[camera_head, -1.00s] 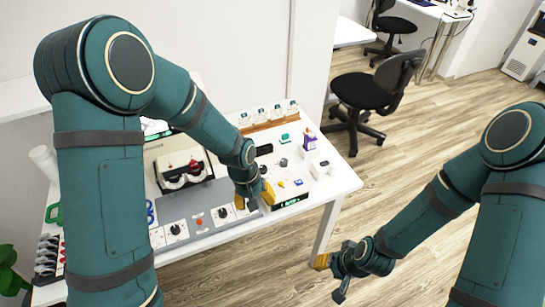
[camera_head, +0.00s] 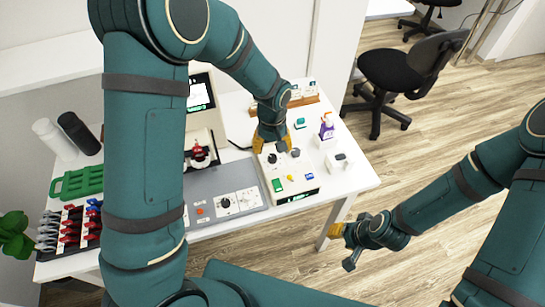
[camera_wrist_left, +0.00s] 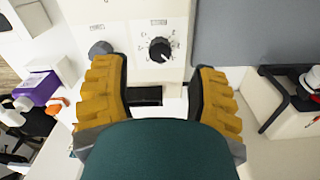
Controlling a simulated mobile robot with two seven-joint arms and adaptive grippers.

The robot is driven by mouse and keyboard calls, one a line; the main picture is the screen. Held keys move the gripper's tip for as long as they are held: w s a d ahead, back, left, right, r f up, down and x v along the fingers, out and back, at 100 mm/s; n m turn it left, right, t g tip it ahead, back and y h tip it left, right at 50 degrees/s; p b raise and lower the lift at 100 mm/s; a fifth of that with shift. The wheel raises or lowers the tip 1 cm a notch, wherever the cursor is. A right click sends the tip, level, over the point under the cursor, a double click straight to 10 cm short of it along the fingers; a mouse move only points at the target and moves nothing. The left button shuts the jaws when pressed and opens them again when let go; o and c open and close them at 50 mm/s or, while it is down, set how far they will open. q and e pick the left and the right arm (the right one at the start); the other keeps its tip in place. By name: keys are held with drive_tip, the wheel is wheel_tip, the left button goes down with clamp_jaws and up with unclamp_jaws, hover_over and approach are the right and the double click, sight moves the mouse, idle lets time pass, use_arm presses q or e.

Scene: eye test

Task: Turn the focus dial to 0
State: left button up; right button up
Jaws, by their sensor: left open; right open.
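A white control box (camera_head: 297,170) stands on the table. A black dial (camera_head: 272,158) with marks around it sits on its top, beside a grey knob (camera_head: 295,152). My left gripper (camera_head: 272,143) is over the box's far edge, open and empty. In the left wrist view the black dial (camera_wrist_left: 160,50) and the grey knob (camera_wrist_left: 100,48) lie just beyond the open fingers (camera_wrist_left: 158,78), apart from them. The dial's white pointer and numbers are too small to read surely, as are the labels. My right gripper (camera_head: 340,231) is open, low past the table's front edge.
A grey panel (camera_head: 209,181) with more dials (camera_head: 226,203) lies left of the box. Green, yellow and blue buttons (camera_head: 277,185) sit nearer the box's front.

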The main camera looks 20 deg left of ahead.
sight(272, 156)
use_arm(q)
drive_tip(key=shift+f+b, duration=0.35)
drive_tip(key=shift+f, duration=2.3)
drive_tip(key=shift+c, duration=0.4)
clamp_jaws()
